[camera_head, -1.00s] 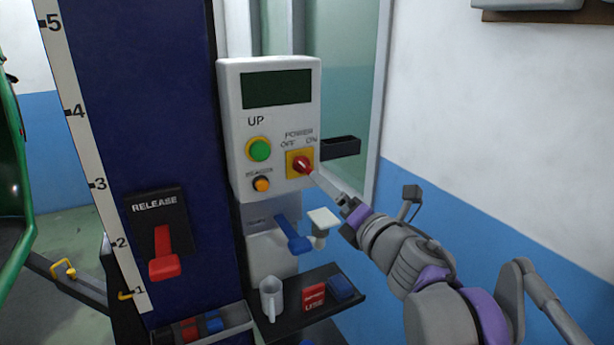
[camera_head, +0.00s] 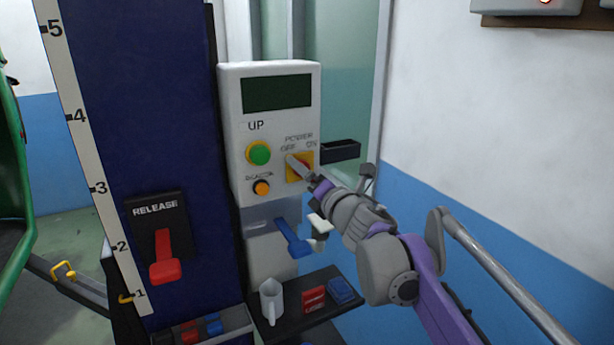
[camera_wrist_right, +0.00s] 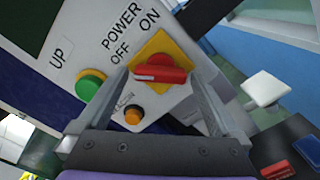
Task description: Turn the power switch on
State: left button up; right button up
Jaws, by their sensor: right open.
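The white control panel (camera_head: 238,185) carries the red power knob (camera_wrist_right: 160,74) on a yellow square plate (camera_wrist_right: 158,45). The labels POWER, OFF and ON are printed beside it. My right gripper (camera_head: 298,163) reaches the knob from the right. Its fingers cover part of the knob in the head view. In the right wrist view, the open fingers stand on either side of the knob, with gaps visible; I cannot tell whether either touches it. The knob's handle lies across between the fingers; which label it points at is unclear. My left gripper is not in view.
A green button (camera_head: 259,153) and an orange button (camera_head: 262,187) sit left of the knob. A blue lever (camera_head: 292,240) is below the panel. A red RELEASE lever (camera_head: 163,262) is left.

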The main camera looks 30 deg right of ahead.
jog(key=c, duration=1.2)
jog(key=shift+c, duration=0.2)
jog(key=shift+m, duration=0.4)
jog(key=shift+r+m+b, duration=0.15)
jog(key=shift+m+b, duration=0.05)
jog(key=shift+m, duration=3.55)
jog(key=shift+r+m+b, duration=0.15)
jog(key=shift+m+b, duration=0.05)
jog(key=shift+m, duration=3.55)
